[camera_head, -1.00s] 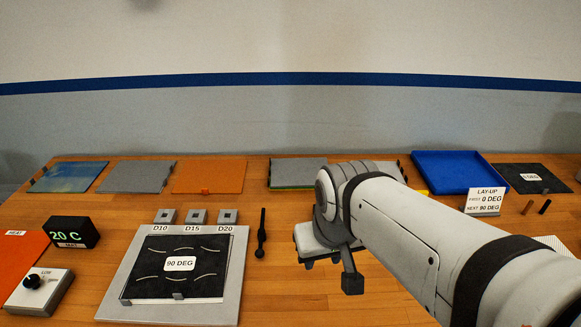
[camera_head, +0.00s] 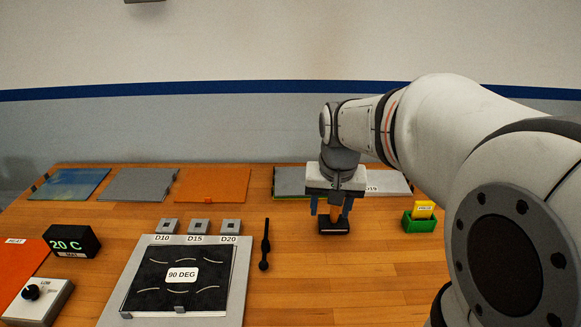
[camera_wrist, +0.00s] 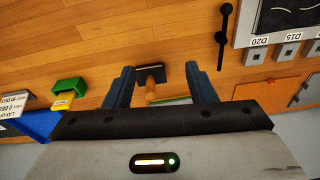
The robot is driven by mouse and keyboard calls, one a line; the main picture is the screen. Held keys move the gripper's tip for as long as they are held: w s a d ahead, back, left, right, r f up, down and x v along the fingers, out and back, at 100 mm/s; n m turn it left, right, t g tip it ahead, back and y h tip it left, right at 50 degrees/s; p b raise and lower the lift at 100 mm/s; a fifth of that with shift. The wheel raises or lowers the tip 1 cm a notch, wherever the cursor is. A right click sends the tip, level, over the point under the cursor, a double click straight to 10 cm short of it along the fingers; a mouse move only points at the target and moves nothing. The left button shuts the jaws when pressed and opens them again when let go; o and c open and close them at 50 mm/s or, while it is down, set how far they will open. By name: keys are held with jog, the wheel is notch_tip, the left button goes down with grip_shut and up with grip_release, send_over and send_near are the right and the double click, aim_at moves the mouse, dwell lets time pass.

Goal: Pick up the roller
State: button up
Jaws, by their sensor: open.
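The fingers partly hide the roller in the head view.
A black tool (camera_head: 265,245) lies left of the roller, beside the grey frame (camera_head: 243,262) with the 90 DEG sheet. A green holder with a yellow block (camera_head: 421,222) stands to the right. Flat panels line the back. The table front of the roller is clear.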

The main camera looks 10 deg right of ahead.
jog(key=w+d+f+m+g, duration=0.1)
jog(key=w+d+f+m, duration=0.2)
jog(key=w, duration=0.6)
jog(key=m, duration=0.1)
send_near(334, 215)
jog(key=shift+w+d+r+g, duration=0.2)
jog(key=shift+w+d+r, duration=0.1)
jog(key=shift+w, duration=0.1)
jog(key=shift+w+d+r+g, duration=0.2)
jog(key=shift+w+d, duration=0.1)
jog(key=shift+w, duration=0.15)
jog(key=shift+w+d+f+m, duration=0.15)
jog(key=shift+f+m, duration=0.1)
jog(key=shift+m, duration=0.05)
jog(key=shift+f, duration=0.4)
jog(key=f, duration=0.2)
jog(key=f+p, duration=0.1)
jog(key=f, duration=0.4)
jog(key=shift+a, duration=0.35)
jog(key=shift+r, duration=0.1)
grip_shut()
